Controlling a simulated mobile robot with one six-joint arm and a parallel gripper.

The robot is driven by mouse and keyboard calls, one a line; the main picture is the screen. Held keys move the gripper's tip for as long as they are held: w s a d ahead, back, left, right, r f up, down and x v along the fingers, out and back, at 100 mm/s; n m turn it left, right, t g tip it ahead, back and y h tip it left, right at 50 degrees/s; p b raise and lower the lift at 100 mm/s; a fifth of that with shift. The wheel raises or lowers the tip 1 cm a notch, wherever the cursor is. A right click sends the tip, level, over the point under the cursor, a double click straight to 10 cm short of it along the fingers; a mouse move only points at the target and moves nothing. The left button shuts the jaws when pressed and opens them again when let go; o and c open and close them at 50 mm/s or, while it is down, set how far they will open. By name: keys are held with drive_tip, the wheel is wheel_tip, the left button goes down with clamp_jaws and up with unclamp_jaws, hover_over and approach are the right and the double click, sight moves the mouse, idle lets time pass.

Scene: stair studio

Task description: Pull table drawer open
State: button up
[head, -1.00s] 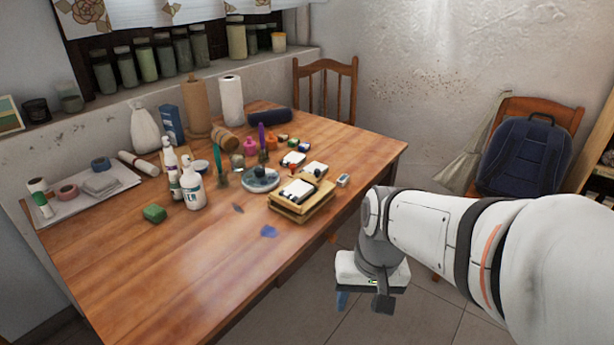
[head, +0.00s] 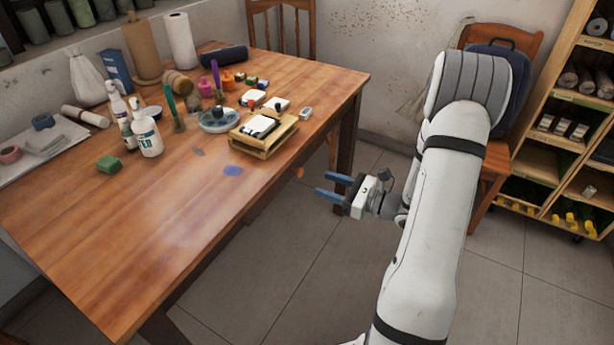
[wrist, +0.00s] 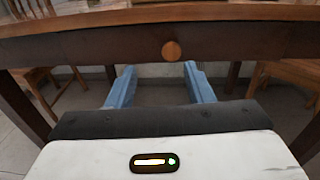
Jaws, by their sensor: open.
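The wooden table (head: 200,220) fills the left of the head view. In the wrist view, its side shows a dark front panel (wrist: 100,48) under the tabletop, with a round wooden knob (wrist: 172,50); a small part of the knob also shows at the table edge in the head view (head: 299,173). The panel looks closed against the table. My gripper (head: 327,185) is open and empty, its blue fingers pointing at the table's side. In the wrist view the fingers (wrist: 158,80) stand apart, below the knob in the picture, and the knob is not between them.
Bottles, a stamp tray (head: 262,138) and other craft items stand on the tabletop. A chair with a blue backpack (head: 505,75) is behind my arm. A shelf (head: 560,120) stands at the right. The floor (head: 290,280) beside the table is clear.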

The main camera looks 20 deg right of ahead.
sight(302, 173)
drive_tip(key=shift+m+t, duration=0.4)
drive_tip(key=shift+m, duration=0.1)
drive_tip(key=x, duration=0.5)
drive_tip(key=w+b+x, duration=0.1)
drive_tip(key=x, duration=0.1)
drive_tip(key=shift+d+f, duration=0.3)
drive_tip(key=shift+f, duration=0.1)
clamp_jaws()
